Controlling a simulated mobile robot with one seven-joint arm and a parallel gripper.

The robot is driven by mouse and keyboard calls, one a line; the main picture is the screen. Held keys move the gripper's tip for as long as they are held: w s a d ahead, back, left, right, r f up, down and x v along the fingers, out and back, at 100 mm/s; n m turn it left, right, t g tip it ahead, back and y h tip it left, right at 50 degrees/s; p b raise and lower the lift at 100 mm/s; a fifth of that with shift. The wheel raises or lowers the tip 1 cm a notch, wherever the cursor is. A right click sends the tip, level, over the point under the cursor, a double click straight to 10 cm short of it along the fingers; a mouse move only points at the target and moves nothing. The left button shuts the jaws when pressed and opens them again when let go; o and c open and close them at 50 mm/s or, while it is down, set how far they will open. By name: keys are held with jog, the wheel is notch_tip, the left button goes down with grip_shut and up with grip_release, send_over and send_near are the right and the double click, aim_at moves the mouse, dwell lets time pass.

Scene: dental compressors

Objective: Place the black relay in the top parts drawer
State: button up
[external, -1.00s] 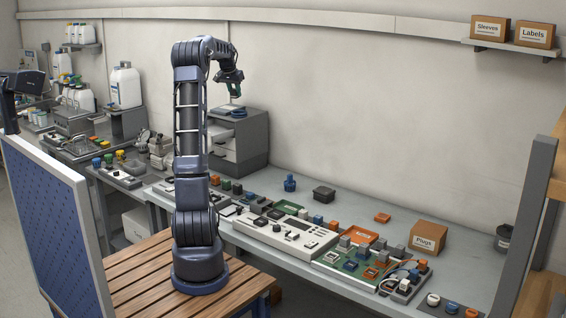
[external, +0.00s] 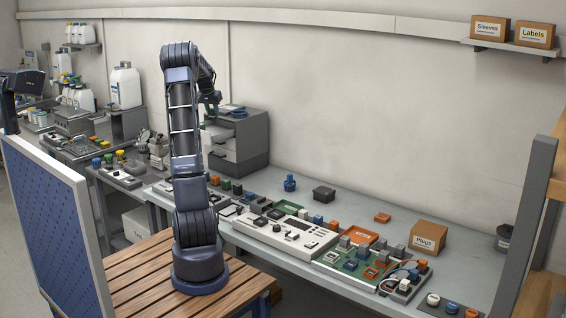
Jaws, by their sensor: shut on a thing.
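The grey drawer cabinet (external: 252,140) stands at the back left end of the bench, with its drawer fronts facing left and front. The top drawer (external: 217,134) is at the upper part of this front; how far it is open is hard to tell. My gripper (external: 213,107) points down just in front of the cabinet's upper left edge, near the top drawer. It is shut on a small dark thing with a greenish tint beside it. The thing is too small to identify surely as the black relay.
Blue items (external: 232,110) lie on the cabinet top. A white panel device (external: 285,231), a green circuit board (external: 345,262), a black bin (external: 324,194), a Plugs box (external: 427,236) and several small coloured blocks crowd the bench. The back right of the bench is mostly clear.

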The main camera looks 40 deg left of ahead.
notch_tip(320, 180, down, 9)
jog(key=shift+f, duration=0.1)
dwell(0.4)
jog(key=shift+f, duration=0.1)
jog(key=o, duration=0.9)
jog(key=shift+o, duration=0.2)
jog(key=v, duration=1.2)
